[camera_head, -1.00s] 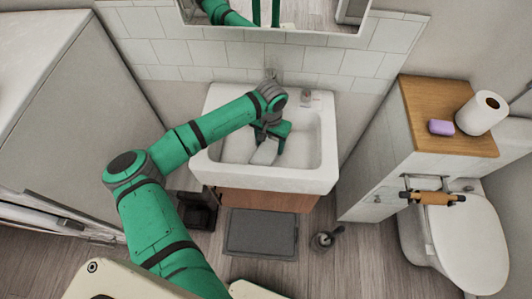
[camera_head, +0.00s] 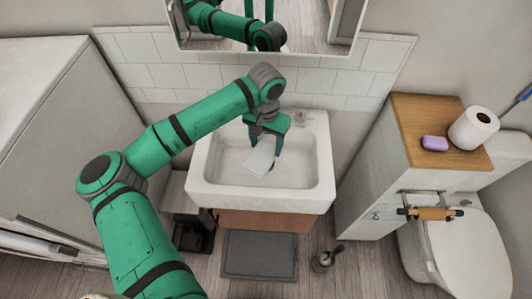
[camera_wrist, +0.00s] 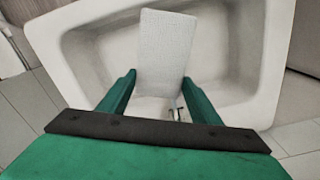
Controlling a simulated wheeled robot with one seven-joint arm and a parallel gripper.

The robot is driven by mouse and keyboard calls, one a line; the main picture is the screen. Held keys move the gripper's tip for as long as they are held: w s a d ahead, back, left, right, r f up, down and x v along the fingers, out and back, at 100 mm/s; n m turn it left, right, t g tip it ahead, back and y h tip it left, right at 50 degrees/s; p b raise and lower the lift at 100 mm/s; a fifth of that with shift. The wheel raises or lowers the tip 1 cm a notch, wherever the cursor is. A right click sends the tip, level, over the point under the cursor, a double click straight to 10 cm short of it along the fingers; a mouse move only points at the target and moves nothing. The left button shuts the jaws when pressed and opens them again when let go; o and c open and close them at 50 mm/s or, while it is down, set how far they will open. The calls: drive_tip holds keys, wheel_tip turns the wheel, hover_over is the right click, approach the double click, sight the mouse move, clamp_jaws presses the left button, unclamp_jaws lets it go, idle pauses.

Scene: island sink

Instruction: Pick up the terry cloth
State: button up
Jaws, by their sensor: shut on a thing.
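The terry cloth (camera_head: 259,160) is a pale grey-white flat rectangle. In the wrist view the cloth (camera_wrist: 165,50) is between my two green fingers and reaches out past their tips. My gripper (camera_head: 264,146) is shut on it, and it also shows in the wrist view (camera_wrist: 159,90). The gripper points down over the white sink (camera_head: 318,165), with the cloth held above the basin. The exact gap between cloth and basin is hard to tell.
The mirror (camera_head: 265,25) and tiled wall are close behind my arm. A wooden-topped cabinet (camera_head: 440,110) on the right holds a purple soap (camera_head: 434,143) and a toilet roll (camera_head: 473,129). A tall white cabinet (camera_head: 60,110) stands on the left. A toilet brush (camera_head: 324,260) is on the floor.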

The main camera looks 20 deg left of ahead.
sight(266, 147)
wheel_tip(266, 147, up, 16)
drive_tip(key=shift+f, duration=0.2)
